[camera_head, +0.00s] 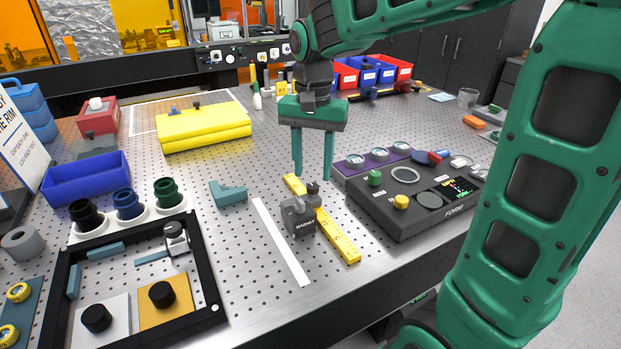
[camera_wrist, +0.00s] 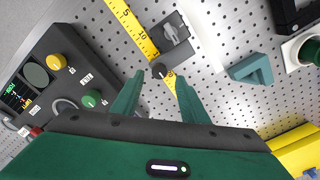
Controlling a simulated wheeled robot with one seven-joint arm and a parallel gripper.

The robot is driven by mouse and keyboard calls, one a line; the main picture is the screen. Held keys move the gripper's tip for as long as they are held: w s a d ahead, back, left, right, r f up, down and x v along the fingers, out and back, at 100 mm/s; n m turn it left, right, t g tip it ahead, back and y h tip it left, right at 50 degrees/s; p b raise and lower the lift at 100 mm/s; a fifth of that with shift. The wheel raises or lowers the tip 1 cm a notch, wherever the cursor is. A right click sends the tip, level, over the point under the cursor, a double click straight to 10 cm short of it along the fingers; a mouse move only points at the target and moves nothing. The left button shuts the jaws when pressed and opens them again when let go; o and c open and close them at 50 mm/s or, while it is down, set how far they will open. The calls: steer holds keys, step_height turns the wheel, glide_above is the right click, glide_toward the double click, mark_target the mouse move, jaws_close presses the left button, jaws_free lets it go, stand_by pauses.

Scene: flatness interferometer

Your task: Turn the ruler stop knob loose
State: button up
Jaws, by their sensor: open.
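The yellow ruler (camera_head: 341,240) lies on the perforated table and also shows in the wrist view (camera_wrist: 131,25). A dark grey stop block (camera_head: 298,217) sits across it; it also shows in the wrist view (camera_wrist: 172,36). The small dark stop knob (camera_head: 313,188) is on the block's far side, and in the wrist view (camera_wrist: 160,70) it appears between and slightly beyond my fingertips. My green gripper (camera_head: 312,178) points down over it, open, with one finger on each side in the picture. I cannot tell whether either finger touches the knob.
A dark control box (camera_head: 400,222) with coloured knobs stands close on the right. A white strip (camera_head: 280,240) lies left of the stop. A teal angle piece (camera_head: 229,194) and a black frame (camera_head: 207,262) are further left. A yellow block (camera_head: 205,130) lies behind.

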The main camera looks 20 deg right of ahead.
mark_target(312, 185)
steer(key=shift+f, duration=1.85)
steer(key=shift+c, duration=0.6)
jaws_close()
